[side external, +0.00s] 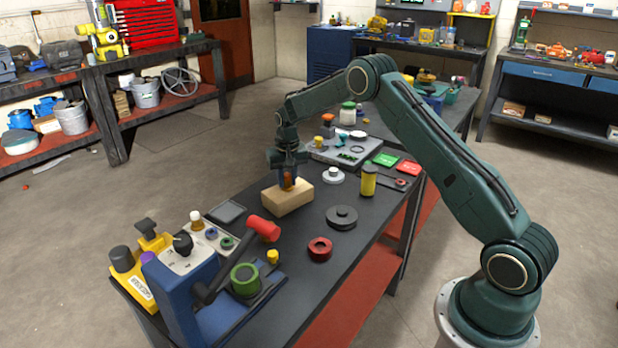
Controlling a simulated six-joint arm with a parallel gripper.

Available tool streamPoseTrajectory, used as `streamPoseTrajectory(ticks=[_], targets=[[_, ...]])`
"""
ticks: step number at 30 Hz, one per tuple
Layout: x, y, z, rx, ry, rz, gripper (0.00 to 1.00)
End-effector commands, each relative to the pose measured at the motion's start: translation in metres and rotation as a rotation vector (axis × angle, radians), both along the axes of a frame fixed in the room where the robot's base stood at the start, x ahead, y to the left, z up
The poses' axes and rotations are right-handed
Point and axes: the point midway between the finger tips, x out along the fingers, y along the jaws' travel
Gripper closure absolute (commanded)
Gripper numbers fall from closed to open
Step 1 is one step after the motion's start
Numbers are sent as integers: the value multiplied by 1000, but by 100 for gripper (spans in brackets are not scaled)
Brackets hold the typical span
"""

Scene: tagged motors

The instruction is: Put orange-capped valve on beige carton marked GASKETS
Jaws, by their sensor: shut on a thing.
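The beige carton (287,203) sits on the dark bench top, left of the middle; no lettering on it can be read from here. My gripper (288,176) points down right over the carton, shut on the orange-capped valve (288,183). Only a small orange-brown part of the valve shows between and below the fingers. The valve is at the carton's top face in this view; I cannot tell if it touches it or hangs just above it.
A yellow cylinder (368,181), a white flanged part (333,176), a dark disc (342,217) and a red ring (320,249) stand right of the carton. A blue machine with a red-ended lever (263,228) stands nearer the camera. A grey tray (349,147) lies behind.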

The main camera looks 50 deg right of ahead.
Motion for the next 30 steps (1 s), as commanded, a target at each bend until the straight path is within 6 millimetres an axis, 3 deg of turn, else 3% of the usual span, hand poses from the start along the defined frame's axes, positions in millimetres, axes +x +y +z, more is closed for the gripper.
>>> streamPoseTrajectory(ticks=[11, 12, 15, 30], targets=[[0, 0, -3, 0, 0, 0, 100], [0, 0, -3, 1, 1, 0, 70], [0, 0, -3, 1, 1, 0, 54], [0, 0, 6, 0, -1, 0, 54]])
